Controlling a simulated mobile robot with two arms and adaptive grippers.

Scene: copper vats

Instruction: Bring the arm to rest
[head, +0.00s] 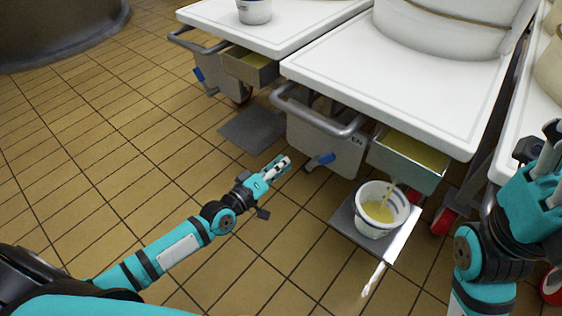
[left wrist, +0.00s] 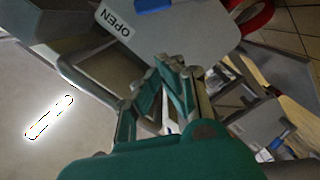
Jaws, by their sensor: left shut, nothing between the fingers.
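My left arm reaches in from the lower left in the head view. Its gripper (head: 281,164) is shut and empty, above the tiled floor and left of the middle cart's front. In the left wrist view the shut gripper (left wrist: 172,85) shows in the centre, with a panel marked OPEN (left wrist: 122,22) beyond it. My right arm is at the right edge of the head view, raised in front of a white cart. Its gripper (head: 545,165) is partly cut off by the edge, and its fingers do not show clearly.
A white bucket (head: 367,222) with yellow liquid stands on a grey plate (head: 403,246) under the trough (head: 412,170) of the middle cart (head: 400,90); a yellow stream falls into it. The cart's handle (head: 318,122) juts out near my left gripper. Tiled floor (head: 90,170) lies free to the left.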

